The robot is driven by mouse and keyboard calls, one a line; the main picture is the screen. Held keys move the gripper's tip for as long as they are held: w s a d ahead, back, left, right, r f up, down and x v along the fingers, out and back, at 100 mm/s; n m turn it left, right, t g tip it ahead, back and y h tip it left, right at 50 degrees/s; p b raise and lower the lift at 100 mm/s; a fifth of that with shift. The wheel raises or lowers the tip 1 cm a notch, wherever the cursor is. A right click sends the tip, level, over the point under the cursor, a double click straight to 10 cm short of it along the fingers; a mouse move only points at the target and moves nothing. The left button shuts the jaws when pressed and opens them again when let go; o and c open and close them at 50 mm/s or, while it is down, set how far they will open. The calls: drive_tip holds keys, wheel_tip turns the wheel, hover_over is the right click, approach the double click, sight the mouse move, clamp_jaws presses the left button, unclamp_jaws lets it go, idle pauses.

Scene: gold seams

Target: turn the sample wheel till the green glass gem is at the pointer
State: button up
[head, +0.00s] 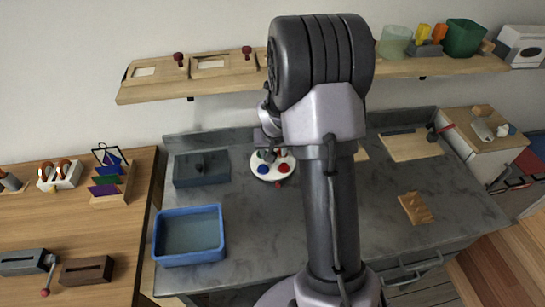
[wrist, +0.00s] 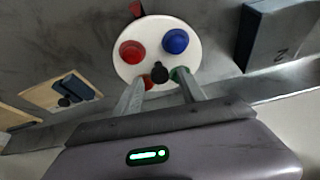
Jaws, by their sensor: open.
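The sample wheel is a round white disc (head: 259,176) on the grey counter, also in the wrist view (wrist: 158,24). It carries a blue gem (wrist: 176,41), a red gem (wrist: 132,51), another red gem (wrist: 148,82) partly hidden, and the green glass gem (wrist: 180,74), partly covered by a finger. A black knob (wrist: 159,72) stands up from the wheel. The red pointer (wrist: 135,8) is at the rim, nearest the gap between red and blue; the green gem is on the far side from it. My gripper (wrist: 160,84) is open, its fingers either side of the knob; contact is unclear.
A dark grey box (head: 201,169) stands just left of the wheel, also in the wrist view (wrist: 282,32). A blue tub (head: 189,256) is at the counter's front left. A wooden shelf (head: 225,84) runs along the wall behind. The counter in front of the wheel is clear.

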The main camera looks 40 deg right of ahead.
drive_tip(key=shift+w+d+f, duration=0.1)
drive_tip(key=shift+w+f, duration=0.1)
drive_tip(key=shift+f, duration=0.35)
drive_tip(key=shift+c, duration=0.2)
clamp_jaws()
idle(0.9)
